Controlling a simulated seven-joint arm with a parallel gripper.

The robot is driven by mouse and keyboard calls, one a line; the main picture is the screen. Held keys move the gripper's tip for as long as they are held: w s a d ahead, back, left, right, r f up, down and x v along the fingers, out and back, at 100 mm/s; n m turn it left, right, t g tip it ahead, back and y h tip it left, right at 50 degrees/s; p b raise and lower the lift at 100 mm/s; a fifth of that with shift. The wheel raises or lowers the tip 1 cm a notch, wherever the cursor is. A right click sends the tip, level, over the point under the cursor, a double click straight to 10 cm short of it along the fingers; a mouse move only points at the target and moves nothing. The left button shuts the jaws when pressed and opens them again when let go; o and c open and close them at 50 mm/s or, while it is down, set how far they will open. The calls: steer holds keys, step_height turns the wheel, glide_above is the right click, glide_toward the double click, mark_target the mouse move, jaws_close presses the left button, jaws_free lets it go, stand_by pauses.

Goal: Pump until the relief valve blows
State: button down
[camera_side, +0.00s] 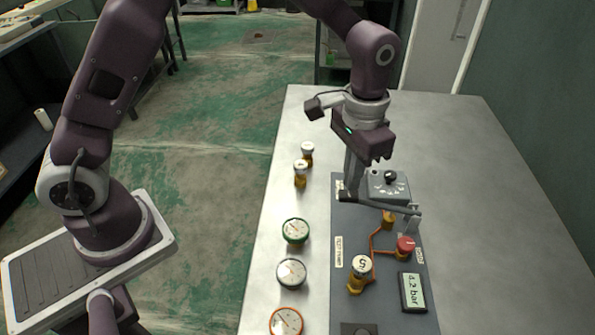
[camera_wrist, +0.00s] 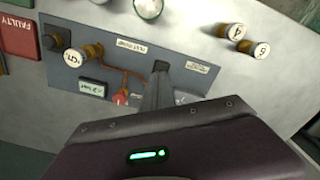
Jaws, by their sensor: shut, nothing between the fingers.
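My gripper (camera_side: 348,190) is shut and empty, pointing down at the outer end of the dark pump lever (camera_side: 385,205). Whether it touches the lever I cannot tell. In the wrist view the shut fingers (camera_wrist: 160,85) end right by the black lever end (camera_wrist: 161,66). The lever lies low over the grey board (camera_side: 350,215) and runs to a metal post (camera_side: 412,218). The display (camera_side: 413,292) reads 4.2 bar. A red knob (camera_side: 405,243) sits on the copper piping.
A grey box with a black knob (camera_side: 388,186) stands behind the lever. Two loose white-capped valves (camera_side: 300,172) and several round gauges (camera_side: 291,272) stand left of the board. In the wrist view, a red block marked FAULTY (camera_wrist: 18,38) is at left. The table's right side is clear.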

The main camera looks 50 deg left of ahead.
steer(key=shift+f, duration=1.95)
steer(key=shift+r, duration=2)
step_height(320, 180, up, 4)
steer(key=shift+r, duration=0.1)
steer(key=s+a+r+n+t, duration=0.1)
steer(key=s+a+r, duration=0.2)
steer(key=s+r, duration=0.15)
steer(key=s+a+r+t, duration=0.1)
steer(key=s+a+r, duration=0.25)
steer(key=r, duration=0.25)
steer(key=s+a+n+t, duration=0.1)
steer(key=s+a, duration=0.2)
steer(key=s, duration=0.4)
steer(key=s+a+r+n+t, duration=0.1)
steer(key=s+a+t, duration=0.1)
steer(key=s, duration=0.6)
steer(key=shift+a+t, duration=0.3)
steer(key=shift+a, duration=0.1)
